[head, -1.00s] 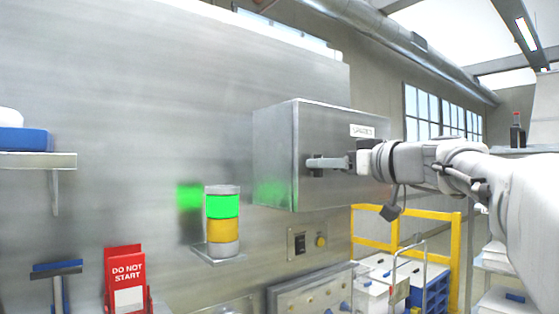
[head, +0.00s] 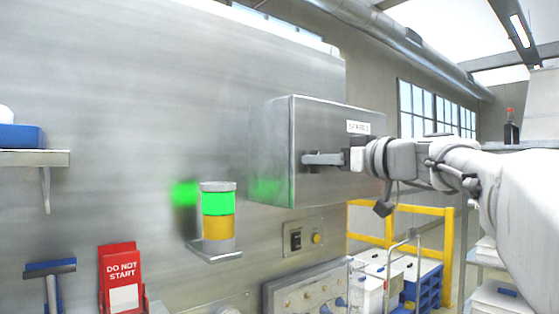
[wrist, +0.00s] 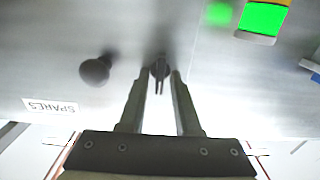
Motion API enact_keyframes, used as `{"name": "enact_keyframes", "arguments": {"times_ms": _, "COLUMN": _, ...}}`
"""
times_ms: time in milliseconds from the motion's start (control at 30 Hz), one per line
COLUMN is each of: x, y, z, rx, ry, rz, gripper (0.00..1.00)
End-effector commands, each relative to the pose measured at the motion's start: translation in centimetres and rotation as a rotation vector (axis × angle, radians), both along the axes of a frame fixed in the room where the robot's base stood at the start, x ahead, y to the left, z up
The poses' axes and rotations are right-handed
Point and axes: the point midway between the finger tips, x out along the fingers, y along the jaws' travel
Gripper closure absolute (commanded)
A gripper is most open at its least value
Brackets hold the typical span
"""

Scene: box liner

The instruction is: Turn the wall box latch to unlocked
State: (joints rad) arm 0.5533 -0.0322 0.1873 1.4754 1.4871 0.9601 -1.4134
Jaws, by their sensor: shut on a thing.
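The grey metal wall box (head: 270,150) is fixed to the steel wall, its door facing right and closed. A small dark latch (wrist: 160,68) shows on the door in the wrist view, between the fingertips. My gripper (head: 308,160) reaches in from the right, its grey fingers close against the door. In the wrist view my gripper (wrist: 160,76) is shut on the latch, one finger on each side. In the head view the fingers hide most of the latch, and I cannot tell its exact angle.
A dark round knob (wrist: 97,70) stands out from the door beside the latch, near the SPARES label (head: 358,127). A signal lamp (head: 218,205) glows green below left of the box. A switch panel (head: 303,239) is below it. A yellow rail (head: 448,250) stands at right.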

Motion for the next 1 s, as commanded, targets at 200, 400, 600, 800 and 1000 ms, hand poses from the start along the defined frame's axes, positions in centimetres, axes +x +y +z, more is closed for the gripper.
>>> {"name": "enact_keyframes", "arguments": {"times_ms": 200, "x": 0.02, "y": -0.01, "z": -0.12, "rx": 0.033, "ry": 0.022, "rz": 0.000, "gripper": 1.00}}
{"name": "enact_keyframes", "arguments": {"times_ms": 400, "x": 0.03, "y": -0.01, "z": -0.22, "rx": 0.125, "ry": 0.083, "rz": 0.001, "gripper": 1.00}}
{"name": "enact_keyframes", "arguments": {"times_ms": 600, "x": 0.08, "y": -0.09, "z": -0.24, "rx": 0.269, "ry": 0.179, "rz": 0.000, "gripper": 1.00}}
{"name": "enact_keyframes", "arguments": {"times_ms": 800, "x": 0.15, "y": -0.13, "z": -0.19, "rx": 0.428, "ry": 0.285, "rz": 0.001, "gripper": 1.00}}
{"name": "enact_keyframes", "arguments": {"times_ms": 1000, "x": 0.19, "y": -0.20, "z": -0.16, "rx": 0.585, "ry": 0.391, "rz": 0.001, "gripper": 1.00}}
